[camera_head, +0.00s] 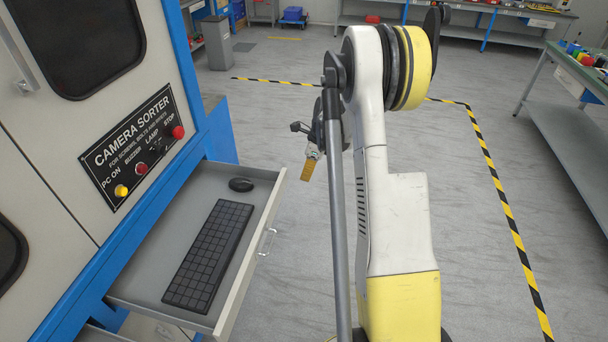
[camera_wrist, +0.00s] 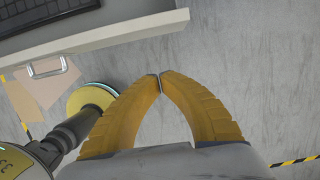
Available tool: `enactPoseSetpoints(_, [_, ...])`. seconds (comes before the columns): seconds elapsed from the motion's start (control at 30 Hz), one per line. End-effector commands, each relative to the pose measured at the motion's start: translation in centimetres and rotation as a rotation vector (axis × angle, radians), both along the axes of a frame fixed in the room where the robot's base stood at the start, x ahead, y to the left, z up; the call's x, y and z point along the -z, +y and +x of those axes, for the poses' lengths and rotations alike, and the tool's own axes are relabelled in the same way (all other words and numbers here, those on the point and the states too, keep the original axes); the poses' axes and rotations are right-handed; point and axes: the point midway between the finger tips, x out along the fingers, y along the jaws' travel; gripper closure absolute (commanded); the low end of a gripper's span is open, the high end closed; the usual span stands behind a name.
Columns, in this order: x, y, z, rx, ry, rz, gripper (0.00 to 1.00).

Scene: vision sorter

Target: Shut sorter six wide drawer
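The camera sorter (camera_head: 135,145) stands at left in the head view. Its wide drawer (camera_head: 247,262) is pulled out and holds a black keyboard (camera_head: 208,255) and a dark mouse (camera_head: 241,184). A metal handle (camera_head: 267,242) is on the drawer front. My gripper (camera_head: 306,176) hangs just right of the drawer's far end, apart from it. In the wrist view the drawer front (camera_wrist: 110,36) crosses the upper left, with its handle (camera_wrist: 47,68) at left. The yellow fingers (camera_wrist: 160,80) meet at their tips with nothing between them, and a gap separates them from the front.
A green-topped workbench (camera_head: 575,75) stands at right. A grey bin (camera_head: 216,42) and a blue crate (camera_head: 292,16) are at the back. Lamp and buttons (camera_head: 141,168) sit on the sorter panel.

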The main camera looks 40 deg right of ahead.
Motion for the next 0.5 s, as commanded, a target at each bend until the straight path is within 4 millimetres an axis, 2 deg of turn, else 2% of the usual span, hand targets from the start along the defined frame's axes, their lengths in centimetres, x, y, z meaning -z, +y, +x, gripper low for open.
enactPoseSetpoints(0.03, [1.5,0.2,0.2,-0.002,0.0,0.0,1.0])
enactPoseSetpoints(0.3, [7.0,1.1,1.3,-0.002,0.0,0.0,1.0])
enactPoseSetpoints(0.5, [6.7,2.9,3.6,-0.005,0.0,-0.002,1.0])
